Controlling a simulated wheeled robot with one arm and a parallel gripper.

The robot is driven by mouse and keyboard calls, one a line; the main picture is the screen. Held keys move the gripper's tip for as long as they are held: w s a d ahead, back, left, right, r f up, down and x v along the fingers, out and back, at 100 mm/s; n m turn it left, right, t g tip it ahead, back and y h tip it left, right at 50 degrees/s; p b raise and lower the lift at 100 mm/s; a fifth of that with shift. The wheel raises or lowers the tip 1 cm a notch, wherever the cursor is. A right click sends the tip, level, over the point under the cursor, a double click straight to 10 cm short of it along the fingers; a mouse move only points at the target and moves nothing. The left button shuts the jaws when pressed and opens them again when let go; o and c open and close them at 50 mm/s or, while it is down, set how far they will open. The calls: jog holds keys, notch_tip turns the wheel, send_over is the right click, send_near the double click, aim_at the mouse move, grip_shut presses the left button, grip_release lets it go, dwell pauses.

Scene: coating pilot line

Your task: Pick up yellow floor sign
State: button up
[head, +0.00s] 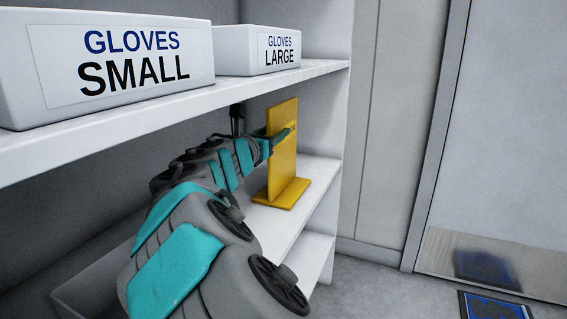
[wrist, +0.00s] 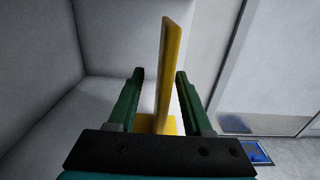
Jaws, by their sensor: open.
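The yellow floor sign (head: 283,150) stands upright on its flat yellow base on a white shelf, near the shelf's right end. My gripper (head: 278,135) reaches it from the left in the head view, at the upper part of the panel. In the wrist view the sign (wrist: 168,70) rises edge-on between the two green fingers of my gripper (wrist: 160,85). The fingers are apart, with a gap on each side of the panel. Part of the sign's face is hidden behind my gripper in the head view.
A white box marked GLOVES SMALL (head: 110,60) and one marked GLOVES LARGE (head: 262,50) stand on the shelf board (head: 180,105) above my arm. The shelf's side wall (head: 352,90) is right of the sign. A door (head: 510,130) and blue mat (head: 495,305) are at the right.

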jog(key=b+x, duration=0.1)
jog(key=x, duration=0.3)
jog(key=shift+w+d+f, duration=0.15)
jog(key=shift+w+d, duration=0.1)
jog(key=shift+d, duration=0.05)
grip_shut()
dwell(1.1)
